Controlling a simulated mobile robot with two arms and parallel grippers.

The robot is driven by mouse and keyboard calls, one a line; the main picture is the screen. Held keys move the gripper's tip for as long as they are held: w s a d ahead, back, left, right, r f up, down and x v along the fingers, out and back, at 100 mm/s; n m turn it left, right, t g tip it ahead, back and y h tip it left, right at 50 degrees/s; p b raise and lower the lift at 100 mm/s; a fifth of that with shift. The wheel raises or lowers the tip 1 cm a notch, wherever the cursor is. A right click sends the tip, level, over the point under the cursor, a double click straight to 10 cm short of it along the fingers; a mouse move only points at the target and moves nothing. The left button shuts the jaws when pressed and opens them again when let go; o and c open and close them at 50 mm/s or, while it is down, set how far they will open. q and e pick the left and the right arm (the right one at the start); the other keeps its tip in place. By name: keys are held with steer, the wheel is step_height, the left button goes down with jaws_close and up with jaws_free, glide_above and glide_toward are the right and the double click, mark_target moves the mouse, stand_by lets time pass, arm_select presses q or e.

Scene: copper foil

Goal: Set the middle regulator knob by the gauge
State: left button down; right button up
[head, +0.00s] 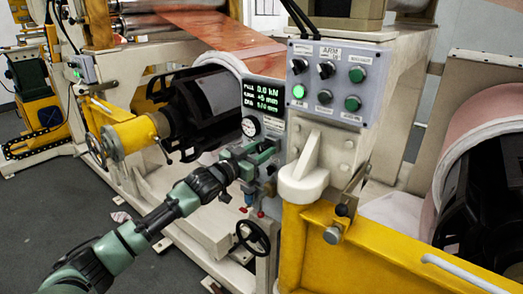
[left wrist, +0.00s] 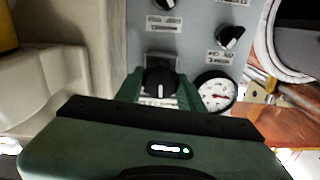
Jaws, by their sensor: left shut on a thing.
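My left gripper (head: 250,153) reaches in from the left to the machine front, just below the round white gauge (head: 248,126). In the left wrist view its green fingers are shut on a black regulator knob (left wrist: 159,82) with a white mark. The gauge also shows there (left wrist: 216,91), right of the held knob, with a red needle; its exact reading is too small to tell. Two other black knobs, an upper one (left wrist: 165,4) and a right one (left wrist: 231,36), sit on the grey panel above labels. The gripper hides the held knob in the head view. My right gripper is not in view.
A dark display (head: 262,101) with green digits stands above the gauge. A grey switch box (head: 325,82) with green buttons is at its right. A black handwheel (head: 253,237) is below, and a yellow beam (head: 390,252) juts out at lower right.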

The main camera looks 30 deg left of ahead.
arm_select(q)
steer(key=shift+f, duration=0.1)
steer(key=c, duration=0.9)
jaws_free()
steer(key=shift+s+f, duration=0.1)
steer(key=shift+s, duration=0.4)
steer(key=s+b, duration=0.1)
steer(key=s, duration=0.6)
steer(key=shift+a+b, duration=0.3)
steer(key=shift+b, duration=0.1)
steer(key=shift+w, duration=0.1)
